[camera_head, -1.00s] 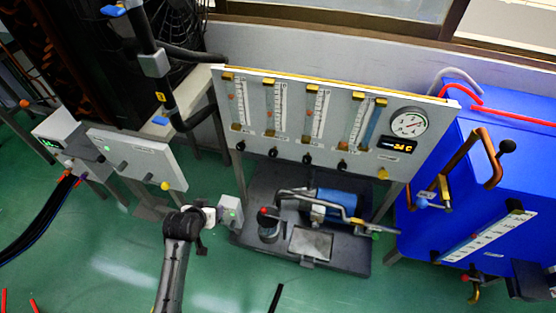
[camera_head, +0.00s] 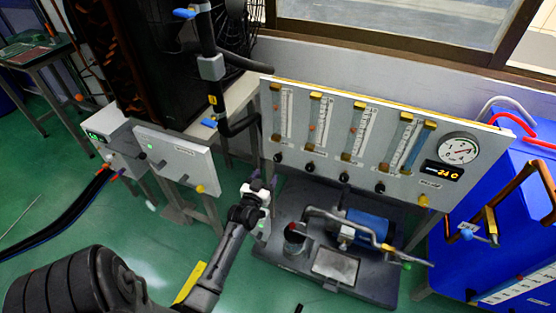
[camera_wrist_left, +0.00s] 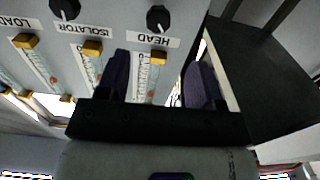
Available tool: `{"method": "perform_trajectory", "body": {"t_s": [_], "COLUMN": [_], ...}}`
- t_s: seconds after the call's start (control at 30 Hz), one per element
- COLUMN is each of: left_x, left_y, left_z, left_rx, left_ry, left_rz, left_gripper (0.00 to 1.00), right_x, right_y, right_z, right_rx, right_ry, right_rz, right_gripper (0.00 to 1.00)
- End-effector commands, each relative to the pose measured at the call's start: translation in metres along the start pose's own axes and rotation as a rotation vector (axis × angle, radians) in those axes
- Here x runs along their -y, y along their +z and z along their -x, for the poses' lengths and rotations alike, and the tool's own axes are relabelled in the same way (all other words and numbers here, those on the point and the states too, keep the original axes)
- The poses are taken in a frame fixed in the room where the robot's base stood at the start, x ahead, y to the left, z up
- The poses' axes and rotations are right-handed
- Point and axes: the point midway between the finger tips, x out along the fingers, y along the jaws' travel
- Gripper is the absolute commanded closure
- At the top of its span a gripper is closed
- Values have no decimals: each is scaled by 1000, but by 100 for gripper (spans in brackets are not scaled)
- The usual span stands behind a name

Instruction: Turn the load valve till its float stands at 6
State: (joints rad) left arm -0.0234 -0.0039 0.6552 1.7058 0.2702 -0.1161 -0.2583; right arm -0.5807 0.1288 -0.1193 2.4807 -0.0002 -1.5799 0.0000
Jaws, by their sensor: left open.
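The flowmeter panel (camera_head: 300,150) is pale grey, with scaled tubes above a row of black knobs. In the left wrist view, the LOAD label (camera_wrist_left: 8,21) is at the upper left edge, beyond ISOLATOR and HEAD; its knob is outside that view. By that order, the load valve (camera_head: 344,177) is the third knob from the left in the head view, under the load flowmeter (camera_head: 356,132). Its float reading is too small to tell. My left gripper (camera_head: 259,184) is open and empty, near the panel's lower left corner. Its purple fingers (camera_wrist_left: 158,82) point toward the HEAD tube.
The isolator knob (camera_wrist_left: 65,8) and head knob (camera_wrist_left: 158,18) lie between my gripper and the load valve. A pump with a blue motor (camera_head: 365,229) stands below the panel. A black pipe (camera_head: 213,85) runs down at the panel's left. A blue cabinet (camera_head: 500,220) is at right.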

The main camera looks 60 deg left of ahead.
Motion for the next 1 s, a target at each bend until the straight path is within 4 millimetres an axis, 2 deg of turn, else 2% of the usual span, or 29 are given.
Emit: {"method": "perform_trajectory", "body": {"t_s": [0.03,0.2,0.5,0.7,1.0], "left_x": [0,-1,-1,-1,-1], "left_y": [3,4,3,1,1], "left_z": [-12,-44,-88,-103,-108], "left_rx": [-3,-1,1,0,2], "left_ry": [0,1,1,1,1], "left_rz": [1,2,1,1,1], "left_gripper": [39,39,39,39,39], "right_x": [1,3,6,6,5], "right_y": [4,9,13,14,14], "right_z": [-9,-23,-41,-47,-47], "right_rx": [4,4,2,0,-1], "right_ry": [-2,-5,-10,-10,-9], "right_rz": [-1,-4,-10,-11,-9], "right_gripper": [100,100,100,100,100]}}
